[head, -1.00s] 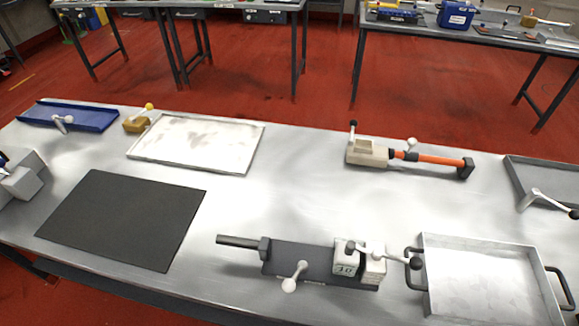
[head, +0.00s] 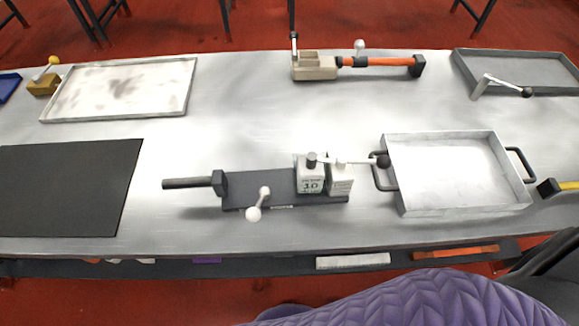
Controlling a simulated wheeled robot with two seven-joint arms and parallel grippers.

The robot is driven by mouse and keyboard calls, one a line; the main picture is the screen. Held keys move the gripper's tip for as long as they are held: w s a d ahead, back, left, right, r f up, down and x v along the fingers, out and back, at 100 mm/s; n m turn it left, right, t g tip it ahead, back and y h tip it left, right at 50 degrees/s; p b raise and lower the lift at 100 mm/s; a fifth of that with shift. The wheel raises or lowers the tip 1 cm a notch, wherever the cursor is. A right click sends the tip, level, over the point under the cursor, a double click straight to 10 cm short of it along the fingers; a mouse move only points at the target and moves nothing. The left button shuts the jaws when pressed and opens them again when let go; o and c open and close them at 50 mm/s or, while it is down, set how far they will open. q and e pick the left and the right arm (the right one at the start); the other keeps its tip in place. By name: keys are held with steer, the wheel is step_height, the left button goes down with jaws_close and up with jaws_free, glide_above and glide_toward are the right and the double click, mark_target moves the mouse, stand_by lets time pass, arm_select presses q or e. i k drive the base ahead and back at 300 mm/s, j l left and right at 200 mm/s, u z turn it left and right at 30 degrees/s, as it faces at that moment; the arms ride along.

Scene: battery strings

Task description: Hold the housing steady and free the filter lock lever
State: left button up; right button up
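In the head view, a dark grey base plate (head: 285,192) lies on the near part of the bench, with a dark handle (head: 190,183) at its left end. Two white blocks sit on its right end, one marked 10 (head: 310,182). A white lever (head: 350,161) with a dark knob (head: 382,161) runs across their tops. A white-knobbed lever (head: 258,203) stands at the plate's front. A beige housing (head: 314,68) with an orange tube (head: 388,61) and two small levers lies further back. I cannot tell which assembly is the filter housing. Neither gripper shows.
A white-grey tray (head: 455,211) with black handles stands just right of the plate. A black mat (head: 65,190) lies left, a pale tray (head: 120,112) behind it. A grey tray (head: 520,91) and crank lever (head: 500,84) are at the back right.

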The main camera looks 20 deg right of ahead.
mark_target(382, 162)
steer(key=z, duration=0.35)
steer(key=l+z, duration=0.15)
steer(key=z, duration=0.55)
steer(key=k+u, duration=0.25)
steer(key=k+j+u, duration=0.1)
steer(key=u, duration=0.15)
